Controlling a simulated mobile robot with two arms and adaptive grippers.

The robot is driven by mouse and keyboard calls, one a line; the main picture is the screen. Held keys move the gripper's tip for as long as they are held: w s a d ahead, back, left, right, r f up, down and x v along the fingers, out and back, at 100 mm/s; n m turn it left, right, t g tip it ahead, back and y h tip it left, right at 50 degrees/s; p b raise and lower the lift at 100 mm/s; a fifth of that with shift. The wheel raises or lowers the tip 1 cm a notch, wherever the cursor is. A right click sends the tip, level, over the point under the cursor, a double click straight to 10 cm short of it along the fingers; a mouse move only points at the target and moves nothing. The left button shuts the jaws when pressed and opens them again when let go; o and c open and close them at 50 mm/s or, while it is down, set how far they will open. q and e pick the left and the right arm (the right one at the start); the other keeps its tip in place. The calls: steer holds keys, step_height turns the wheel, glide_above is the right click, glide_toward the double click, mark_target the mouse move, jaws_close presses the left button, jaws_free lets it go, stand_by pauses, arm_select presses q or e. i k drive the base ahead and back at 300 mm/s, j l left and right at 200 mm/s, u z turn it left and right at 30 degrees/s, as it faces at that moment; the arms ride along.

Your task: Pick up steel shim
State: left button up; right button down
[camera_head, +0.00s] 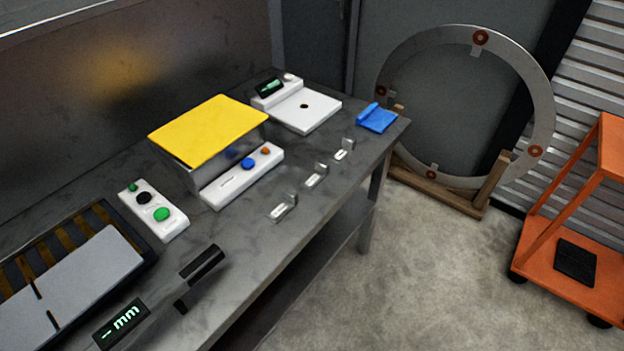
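Three small grey metal pieces with upright tabs and pale label-like faces stand in a row near the front edge of the grey workbench (250,254). They are the near piece (283,207), the middle piece (316,176) and the far piece (344,150). They look like shims or shim holders, but I cannot tell which is the steel shim. They stand apart from each other, and nothing touches them. Neither of my grippers shows in the head view.
A yellow-topped box (208,129), a white button panel (243,175), a white scale (305,110) and a blue item (377,118) are on the bench. A gauge with an "mm" display (122,323) lies in front. A large ring (543,95) and an orange cart (560,262) stand right.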

mark_target(348, 143)
steer(key=i+l+u, duration=0.1)
steer(key=u, duration=0.25)
steer(key=l+u, duration=0.15)
steer(key=u, duration=0.2)
steer(key=i+l+u, duration=0.1)
steer(key=u, duration=0.2)
steer(key=i+l+u, duration=0.1)
steer(key=l+u, duration=0.3)
steer(key=l, duration=0.8)
steer(key=l+u, duration=0.4)
steer(key=l, duration=0.75)
steer(key=k, duration=0.05)
